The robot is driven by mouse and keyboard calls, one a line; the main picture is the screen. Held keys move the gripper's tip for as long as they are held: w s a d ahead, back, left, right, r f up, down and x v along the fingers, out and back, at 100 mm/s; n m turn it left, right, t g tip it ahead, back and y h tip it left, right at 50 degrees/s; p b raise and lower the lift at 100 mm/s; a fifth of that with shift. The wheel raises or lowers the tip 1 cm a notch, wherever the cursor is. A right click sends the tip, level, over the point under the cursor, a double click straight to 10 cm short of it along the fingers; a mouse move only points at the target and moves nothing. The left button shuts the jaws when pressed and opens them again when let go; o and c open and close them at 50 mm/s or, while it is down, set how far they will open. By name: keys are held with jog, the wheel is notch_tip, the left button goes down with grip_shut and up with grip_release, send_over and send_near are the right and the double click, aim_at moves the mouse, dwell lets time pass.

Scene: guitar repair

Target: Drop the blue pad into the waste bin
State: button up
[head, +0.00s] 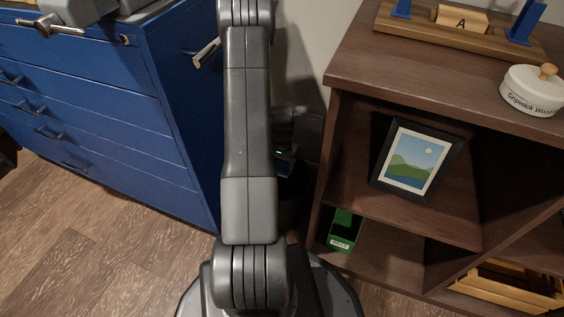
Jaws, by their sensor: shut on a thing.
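My gripper (284,154) shows only in part behind my arm, in the gap between the blue cabinet and the wooden shelf. My arm hides the fingertips and most of the pad. A dark round container, seemingly the waste bin (293,208), stands on the floor below my gripper, and my arm covers its left part. I cannot tell how high the pad is above the rim.
The blue drawer cabinet (95,110) stands at left. The brown shelf (345,75) at right holds a framed picture (417,158), a green box (345,230), a white lidded jar (532,90) and a wooden crate (510,290). Bare wood floor (100,250) lies at lower left.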

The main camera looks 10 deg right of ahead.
aim_at(282, 172)
jog(key=shift+f+b, duration=1.15)
jog(key=shift+f, duration=1.2)
jog(key=o, duration=1.1)
jog(key=shift+r, duration=0.1)
jog(key=shift+r+p, duration=2.15)
jog(key=shift+r, duration=1.3)
